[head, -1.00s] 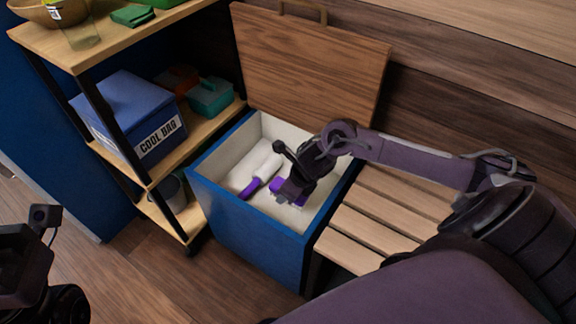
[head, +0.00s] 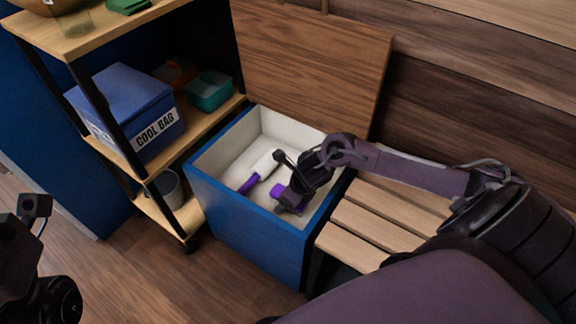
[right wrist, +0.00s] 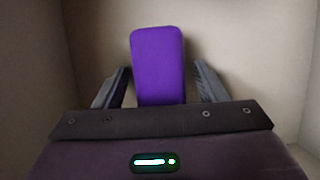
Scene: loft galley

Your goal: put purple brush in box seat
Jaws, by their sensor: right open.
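The box seat (head: 240,232) is a blue box with a pale inside, and its wooden lid (head: 310,60) stands open. Inside it lies a brush with a white head (head: 265,163) and a purple handle (head: 248,185). A purple block-like piece (head: 277,191) is by my right gripper (head: 287,207), low inside the box. In the right wrist view the purple piece (right wrist: 158,65) lies between the open fingers, with a gap on each side. I cannot tell whether it is the brush's back. My left gripper (head: 22,258) is partly in view at the lower left; its fingers are unclear.
A shelf unit (head: 118,152) on the left holds a blue cool bag (head: 122,105), a teal container (head: 208,92) and a grey bucket (head: 165,188). A slatted wooden bench (head: 372,228) adjoins the box on the right. The floor (head: 140,275) at front left is clear.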

